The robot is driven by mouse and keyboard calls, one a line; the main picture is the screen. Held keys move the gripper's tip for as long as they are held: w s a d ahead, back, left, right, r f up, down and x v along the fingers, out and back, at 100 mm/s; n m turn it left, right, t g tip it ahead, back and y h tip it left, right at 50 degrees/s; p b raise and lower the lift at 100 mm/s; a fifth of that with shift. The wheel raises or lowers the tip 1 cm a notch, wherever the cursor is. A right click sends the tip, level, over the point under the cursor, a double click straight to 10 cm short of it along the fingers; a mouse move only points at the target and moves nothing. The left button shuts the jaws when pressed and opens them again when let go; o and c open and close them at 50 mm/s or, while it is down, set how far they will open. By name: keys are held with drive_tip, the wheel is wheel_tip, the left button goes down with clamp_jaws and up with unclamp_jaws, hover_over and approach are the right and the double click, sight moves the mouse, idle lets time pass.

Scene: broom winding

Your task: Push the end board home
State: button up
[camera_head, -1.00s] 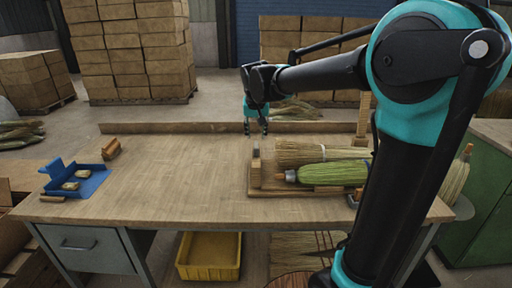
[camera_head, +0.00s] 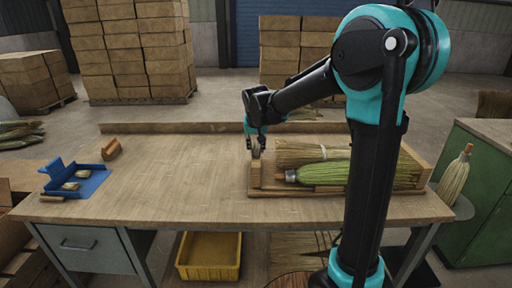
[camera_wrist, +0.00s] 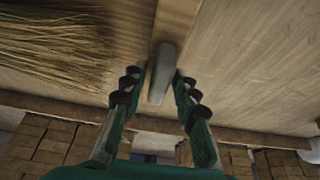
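The end board (camera_head: 254,175) is a small upright wooden block at the left end of a low wooden tray (camera_head: 300,192). It also shows at the top of the wrist view (camera_wrist: 178,18). A grey upright piece (camera_wrist: 161,73) stands beside it in the wrist view. My gripper (camera_head: 256,150) is low over the board's top, pointing down. In the wrist view its fingers (camera_wrist: 159,85) are apart, one on each side of the grey piece, with visible gaps. I cannot tell whether either finger touches it.
Straw bundles (camera_head: 302,152) and a green-bristled broom (camera_head: 325,175) lie in the tray, right of the board. A blue bin (camera_head: 85,185) and a brown wooden block (camera_head: 112,149) are at the left. The bench (camera_head: 180,180) between is clear.

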clamp_jaws()
drive_tip(key=d, duration=0.8)
drive_tip(key=shift+d, duration=0.4)
drive_tip(key=shift+o, duration=1.5)
unclamp_jaws()
drive_tip(key=shift+d, duration=0.15)
drive_tip(key=shift+o, duration=0.2)
drive_tip(key=shift+r, duration=0.1)
drive_tip(key=v, duration=1.2)
